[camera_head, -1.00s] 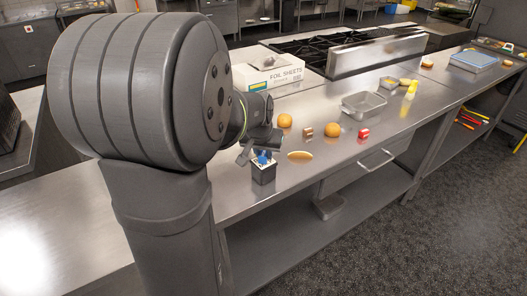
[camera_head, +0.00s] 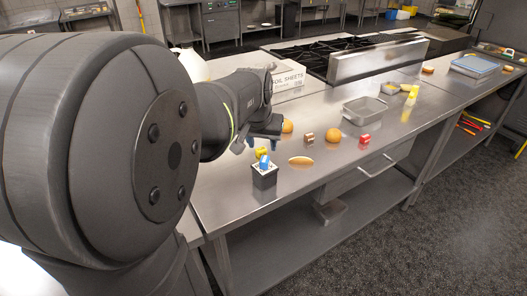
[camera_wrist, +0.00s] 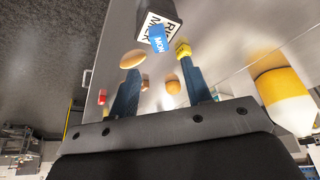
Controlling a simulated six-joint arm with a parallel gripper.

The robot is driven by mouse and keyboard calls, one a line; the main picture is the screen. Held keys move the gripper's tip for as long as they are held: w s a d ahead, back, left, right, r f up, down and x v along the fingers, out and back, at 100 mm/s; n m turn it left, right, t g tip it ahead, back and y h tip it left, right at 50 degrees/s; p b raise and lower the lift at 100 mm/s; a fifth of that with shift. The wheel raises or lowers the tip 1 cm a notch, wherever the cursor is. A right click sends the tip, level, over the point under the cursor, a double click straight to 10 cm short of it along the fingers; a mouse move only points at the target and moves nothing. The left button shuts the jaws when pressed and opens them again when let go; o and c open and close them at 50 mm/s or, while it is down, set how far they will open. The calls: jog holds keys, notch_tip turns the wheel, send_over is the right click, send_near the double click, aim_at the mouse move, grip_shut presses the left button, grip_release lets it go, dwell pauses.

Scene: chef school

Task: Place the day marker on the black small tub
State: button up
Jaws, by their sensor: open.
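The black small tub (camera_head: 264,182) stands near the front edge of the steel counter. In the wrist view the tub (camera_wrist: 171,12) shows a white lettered label. The blue day marker (camera_head: 264,162) rests at the top of the tub, looking tilted. In the wrist view the marker (camera_wrist: 158,41) reads "MON" and overlaps the tub's label. My gripper (camera_head: 265,139) is open just behind and above the tub, apart from the marker. In the wrist view its two blue fingers (camera_wrist: 160,70) are spread, with nothing held between them.
A small yellow item (camera_head: 261,151) sits behind the tub. Orange round items (camera_head: 333,135), a brown item (camera_head: 309,137), a red item (camera_head: 364,139) and a flat tan disc (camera_head: 301,161) lie to the right. A metal pan (camera_head: 365,110) and foil box (camera_head: 288,76) are farther back.

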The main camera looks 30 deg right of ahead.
aim_at(265, 158)
jog(key=v, duration=0.3)
jog(key=shift+s+a+r, duration=0.1)
jog(key=shift+r, duration=0.15)
jog(key=x, duration=1.2)
jog(key=shift+f, duration=0.15)
jog(key=shift+r, duration=1.05)
